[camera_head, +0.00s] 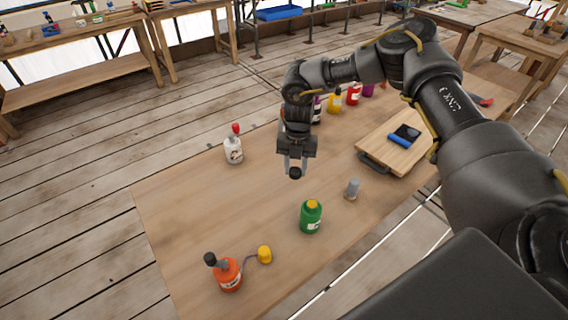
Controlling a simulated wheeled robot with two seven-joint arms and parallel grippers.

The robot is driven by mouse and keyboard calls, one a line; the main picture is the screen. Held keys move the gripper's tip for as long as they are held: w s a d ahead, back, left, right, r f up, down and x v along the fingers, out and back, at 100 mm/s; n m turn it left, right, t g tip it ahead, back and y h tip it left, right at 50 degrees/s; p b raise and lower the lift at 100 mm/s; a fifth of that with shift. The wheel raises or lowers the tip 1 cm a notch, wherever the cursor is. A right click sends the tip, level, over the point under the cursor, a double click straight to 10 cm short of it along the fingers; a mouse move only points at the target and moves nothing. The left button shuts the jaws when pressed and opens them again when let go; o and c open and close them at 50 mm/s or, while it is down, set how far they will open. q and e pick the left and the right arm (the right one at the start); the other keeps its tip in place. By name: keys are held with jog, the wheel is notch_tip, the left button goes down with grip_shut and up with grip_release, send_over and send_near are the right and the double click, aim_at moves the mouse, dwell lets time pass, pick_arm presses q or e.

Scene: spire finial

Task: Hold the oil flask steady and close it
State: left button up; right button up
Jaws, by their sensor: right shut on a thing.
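My right gripper (295,166) hangs above the middle of the workbench, its fingers shut on a small black cap-like piece (295,173). Which bottle is the oil flask I cannot tell for certain. An orange bottle (229,277) with a grey neck and black top stands upright near the front left edge. A yellow cap (265,254) lies beside it, joined to it by a thin dark cord. A green bottle (311,219) with a yellow top stands upright, below and right of my gripper. A white bottle (234,151) with a red top stands left of my gripper. My left gripper is out of view.
A small grey piece (352,189) stands right of the green bottle. A wooden board (395,155) with a blue and black item (404,135) lies farther right. Coloured bottles (335,102) stand behind my right arm. The bench's left part (180,200) is clear.

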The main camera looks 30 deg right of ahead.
pick_arm(q)
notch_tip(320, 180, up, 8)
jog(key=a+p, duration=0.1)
jog(key=p, duration=0.5)
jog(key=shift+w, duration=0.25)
pick_arm(e)
jog(key=s+d+r, duration=0.4)
jog(key=s+d, duration=0.1)
jog(key=d, duration=0.3)
jog(key=shift+s+r, duration=0.2)
jog(key=shift+r, duration=0.15)
